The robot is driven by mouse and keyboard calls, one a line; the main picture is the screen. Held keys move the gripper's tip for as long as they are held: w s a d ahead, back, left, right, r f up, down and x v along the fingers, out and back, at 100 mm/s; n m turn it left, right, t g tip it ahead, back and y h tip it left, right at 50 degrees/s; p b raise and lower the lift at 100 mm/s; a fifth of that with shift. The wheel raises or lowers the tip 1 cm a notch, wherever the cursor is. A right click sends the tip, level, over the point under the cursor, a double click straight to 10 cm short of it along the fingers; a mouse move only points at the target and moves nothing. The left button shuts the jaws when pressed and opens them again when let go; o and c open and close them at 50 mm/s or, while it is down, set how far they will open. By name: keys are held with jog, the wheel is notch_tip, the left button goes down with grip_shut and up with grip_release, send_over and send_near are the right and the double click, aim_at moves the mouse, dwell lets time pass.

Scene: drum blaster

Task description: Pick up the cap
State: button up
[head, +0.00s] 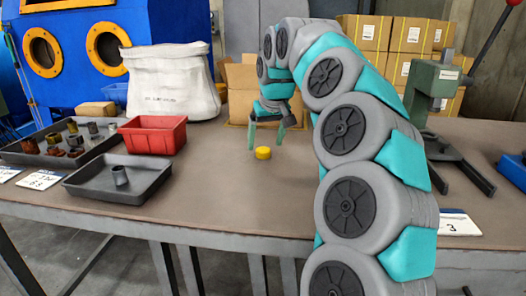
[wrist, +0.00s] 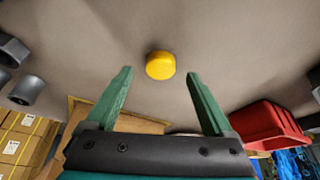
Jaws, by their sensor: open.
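The cap (head: 263,153) is a small yellow round piece on the brown tabletop, near the middle of the head view. It also shows in the wrist view (wrist: 160,65), just beyond and between the fingertips. My gripper (head: 266,146) points down over the table close to the cap, with its two green fingers spread. In the wrist view my gripper (wrist: 160,72) is open and empty, and no finger appears to touch the cap. Nothing hides the cap.
A red bin (head: 153,135), a dark tray (head: 118,183) with a grey part, and a tray of metal parts (head: 30,157) stand at left. A white sack (head: 172,85) and an open carton (head: 240,95) stand behind. A green press (head: 430,90) is at right. Table around the cap is clear.

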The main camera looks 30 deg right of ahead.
jog(key=x, duration=0.3)
jog(key=shift+s, duration=0.1)
jog(key=shift+r, duration=0.1)
grip_shut()
dwell(0.4)
jog(key=shift+r, duration=0.2)
